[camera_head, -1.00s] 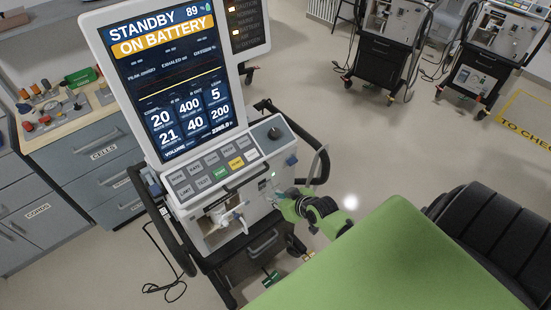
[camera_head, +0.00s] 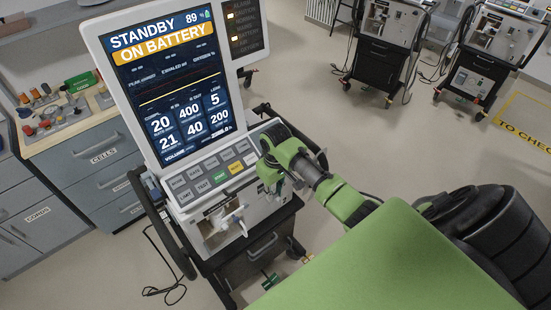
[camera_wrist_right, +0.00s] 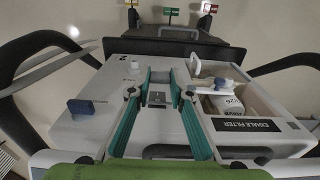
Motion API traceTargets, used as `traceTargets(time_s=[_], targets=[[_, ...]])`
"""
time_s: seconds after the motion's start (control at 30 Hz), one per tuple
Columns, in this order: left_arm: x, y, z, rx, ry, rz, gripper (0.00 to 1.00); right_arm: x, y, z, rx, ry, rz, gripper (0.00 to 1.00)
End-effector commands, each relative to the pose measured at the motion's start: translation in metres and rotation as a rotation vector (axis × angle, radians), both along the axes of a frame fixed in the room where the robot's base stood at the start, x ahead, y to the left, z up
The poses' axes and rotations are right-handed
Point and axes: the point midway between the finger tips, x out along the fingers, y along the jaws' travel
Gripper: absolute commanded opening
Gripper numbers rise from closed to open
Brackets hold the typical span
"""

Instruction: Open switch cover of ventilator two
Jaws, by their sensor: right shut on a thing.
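The near ventilator (camera_head: 170,85) stands upright with its screen lit, reading STANDBY and ON BATTERY. In the right wrist view, the teal fingers of my right gripper (camera_wrist_right: 161,76) straddle a small grey plate with a dark piece, which I take for the switch cover (camera_wrist_right: 157,97). The fingers are shut on it. The fingers hide part of it, and I cannot tell whether it is raised. My left gripper is not in view.
An open bay with an exhale filter (camera_wrist_right: 228,105) lies beside the fingers. A blue knob (camera_wrist_right: 81,107) is on the other side. Dark curved handles flank the ventilator. A drawer bench (camera_head: 85,150) stands left. Two more machines (camera_head: 385,50) stand behind, with open floor between.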

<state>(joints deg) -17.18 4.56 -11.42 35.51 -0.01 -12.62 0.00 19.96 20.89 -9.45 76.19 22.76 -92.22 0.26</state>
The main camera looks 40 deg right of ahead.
Motion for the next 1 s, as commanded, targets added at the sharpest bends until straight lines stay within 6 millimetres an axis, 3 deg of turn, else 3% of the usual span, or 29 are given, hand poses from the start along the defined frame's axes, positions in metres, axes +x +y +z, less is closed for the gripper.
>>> traceTargets(time_s=[0.67,0.7,0.77,1.0], targets=[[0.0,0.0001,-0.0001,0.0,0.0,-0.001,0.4,0.0029,0.0005,0.0035,-0.004,0.069,0.001,0.0],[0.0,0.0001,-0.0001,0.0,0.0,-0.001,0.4,0.0029,0.0005,0.0034,-0.004,0.069,0.001,0.22],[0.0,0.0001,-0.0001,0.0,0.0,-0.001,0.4,0.0028,0.0005,0.0034,-0.004,0.069,0.002,0.36],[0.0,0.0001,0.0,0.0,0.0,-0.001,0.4,0.0025,0.0006,0.0033,-0.003,0.069,0.001,0.36]])
